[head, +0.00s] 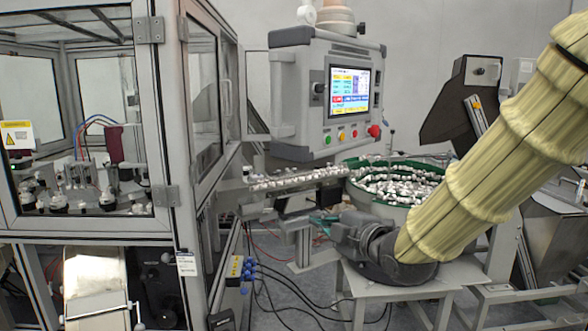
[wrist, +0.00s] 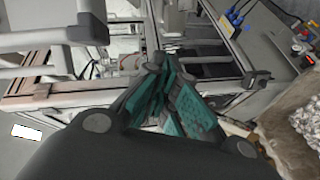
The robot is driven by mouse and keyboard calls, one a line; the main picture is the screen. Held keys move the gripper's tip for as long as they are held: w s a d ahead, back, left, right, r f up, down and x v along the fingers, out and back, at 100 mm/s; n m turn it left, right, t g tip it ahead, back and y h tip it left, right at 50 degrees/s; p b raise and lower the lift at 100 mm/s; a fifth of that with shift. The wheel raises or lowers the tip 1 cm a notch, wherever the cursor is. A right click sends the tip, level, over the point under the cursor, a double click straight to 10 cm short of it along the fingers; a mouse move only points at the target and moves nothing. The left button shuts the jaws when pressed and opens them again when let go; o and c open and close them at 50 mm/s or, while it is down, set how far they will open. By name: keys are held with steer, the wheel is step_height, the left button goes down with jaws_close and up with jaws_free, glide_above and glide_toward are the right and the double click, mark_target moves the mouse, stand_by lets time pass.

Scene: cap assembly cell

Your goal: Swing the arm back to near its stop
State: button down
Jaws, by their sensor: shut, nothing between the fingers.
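The control panel (head: 330,95), a grey box with a lit screen and coloured buttons, hangs under a pale round swivel joint (head: 334,14) in the head view. Its supporting arm is mostly out of frame. A grey vertical handle (head: 282,98) is on the panel's left side. My gripper (head: 318,222) is below the panel, in front of the cap feeder and apart from the panel. In the wrist view its teal-padded fingers (wrist: 160,68) come together at the tips with nothing between them. My yellow-sleeved arm reaches in from the upper right.
A glazed machine enclosure (head: 165,110) stands at the left. A feed track (head: 298,180) with white caps and a green-rimmed feeder bowl (head: 440,168) lie behind my gripper. In the wrist view, a grey bar (wrist: 40,42) is at the upper left. Cables (head: 290,285) hang below.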

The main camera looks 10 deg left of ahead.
steer(key=s+a+r+n+y, duration=0.2)
steer(key=a+r+n, duration=0.15)
steer(key=r, duration=0.65)
steer(key=shift+n+t, duration=0.3)
steer(key=shift+n, duration=0.05)
steer(key=w+a+p, duration=0.1)
steer(key=w+p, duration=0.1)
steer(key=w, duration=0.1)
steer(key=w+a+p, duration=0.2)
steer(key=w, duration=0.1)
steer(key=w+a+r+p, duration=0.1)
steer(key=w+p, duration=0.1)
steer(key=w, duration=0.1)
steer(key=shift+w+a, duration=0.2)
steer(key=shift+w, duration=0.2)
steer(key=shift+w+f, duration=0.2)
steer(key=shift+d, duration=0.1)
